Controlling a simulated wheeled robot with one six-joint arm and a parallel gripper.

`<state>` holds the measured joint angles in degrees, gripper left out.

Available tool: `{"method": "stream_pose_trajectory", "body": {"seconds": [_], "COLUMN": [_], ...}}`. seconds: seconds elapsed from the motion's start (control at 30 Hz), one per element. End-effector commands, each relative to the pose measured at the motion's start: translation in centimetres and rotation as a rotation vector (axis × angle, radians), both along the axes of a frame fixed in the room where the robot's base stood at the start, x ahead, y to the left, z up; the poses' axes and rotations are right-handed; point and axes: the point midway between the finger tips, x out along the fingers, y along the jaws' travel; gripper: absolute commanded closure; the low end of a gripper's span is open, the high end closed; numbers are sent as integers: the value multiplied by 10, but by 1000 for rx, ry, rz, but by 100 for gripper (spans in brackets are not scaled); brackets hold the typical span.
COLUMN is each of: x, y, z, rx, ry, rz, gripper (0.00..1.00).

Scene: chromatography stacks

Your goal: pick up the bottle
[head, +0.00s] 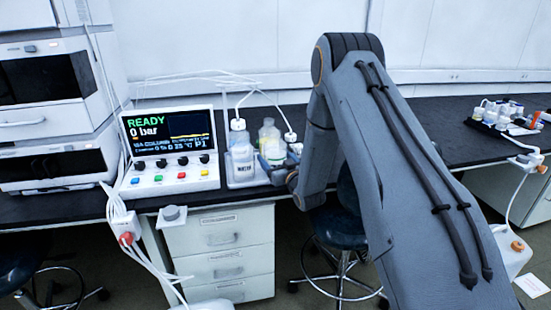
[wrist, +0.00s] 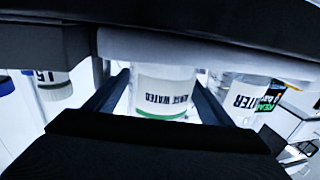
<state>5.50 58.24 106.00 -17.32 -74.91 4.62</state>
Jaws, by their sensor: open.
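In the wrist view, a white-labelled bottle (wrist: 165,88) with "WATER" lettering and a green band stands between the two dark fingers of my gripper (wrist: 160,78). The fingers are spread apart, one on each side of the bottle, and I see no grip on it. In the head view, my gripper (head: 279,172) is at the bottle group on the bench, partly hidden by my own arm.
A display unit (head: 170,150) stands left of the bottles, with tubing above. Small vials (head: 500,112) sit on the far right bench.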

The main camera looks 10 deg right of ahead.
Motion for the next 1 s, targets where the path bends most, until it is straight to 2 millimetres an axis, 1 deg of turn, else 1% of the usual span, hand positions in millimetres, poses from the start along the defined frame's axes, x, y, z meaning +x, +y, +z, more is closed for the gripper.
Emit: {"method": "stream_pose_trajectory", "body": {"seconds": [0.07, 0.17, 0.4, 0.63, 0.73, 0.87, 1.0], "x": [0, 0, 0, 0, 1, 1, 1], "y": [0, 0, 0, 0, 0, 0, 0], "z": [0, 0, 0, 3, 7, 22, 46], "rx": [0, 0, 0, 0, 0, 0, 1], "ry": [0, 0, 0, -4, -5, -7, -9], "rz": [0, 0, 0, 0, 0, 1, 1], "gripper": [25, 40, 80, 81, 81, 81, 81]}}
